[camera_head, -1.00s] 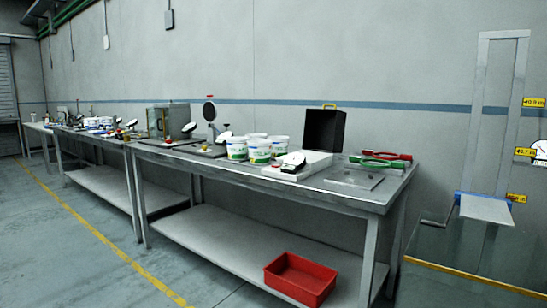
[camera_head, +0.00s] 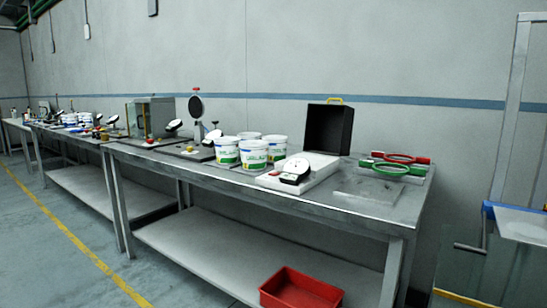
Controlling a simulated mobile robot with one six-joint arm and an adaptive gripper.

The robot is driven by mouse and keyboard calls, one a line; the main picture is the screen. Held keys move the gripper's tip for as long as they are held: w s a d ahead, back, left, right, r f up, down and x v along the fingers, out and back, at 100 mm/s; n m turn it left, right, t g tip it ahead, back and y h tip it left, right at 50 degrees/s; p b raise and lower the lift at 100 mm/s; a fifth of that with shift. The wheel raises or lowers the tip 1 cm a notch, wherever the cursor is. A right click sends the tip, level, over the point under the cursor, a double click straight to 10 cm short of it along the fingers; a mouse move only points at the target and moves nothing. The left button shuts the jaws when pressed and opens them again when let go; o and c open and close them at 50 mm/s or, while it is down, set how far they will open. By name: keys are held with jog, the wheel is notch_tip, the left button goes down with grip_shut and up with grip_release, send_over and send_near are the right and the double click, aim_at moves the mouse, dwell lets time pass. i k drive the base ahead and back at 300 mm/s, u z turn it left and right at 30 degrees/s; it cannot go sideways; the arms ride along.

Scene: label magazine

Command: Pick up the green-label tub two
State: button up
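Several white tubs stand upright in a close group on the metal workbench (camera_head: 320,208). The two front tubs, one at the left (camera_head: 227,153) and one at the right (camera_head: 254,156), show labels with green and some blue. Two more tubs stand behind, one at the right (camera_head: 276,147) and one mostly hidden (camera_head: 248,135). I cannot tell which one is tub two, as the lettering is too small to read. My gripper is not in view.
A dial instrument on a white base (camera_head: 299,172) stands right of the tubs, with a black open box (camera_head: 329,130) behind. Green and red ring-handled tools (camera_head: 393,169) lie further right. A red bin (camera_head: 301,290) is on the lower shelf. Floor at front left is clear.

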aim_at(254, 153)
jog(key=i, duration=1.05)
jog(key=u, duration=0.3)
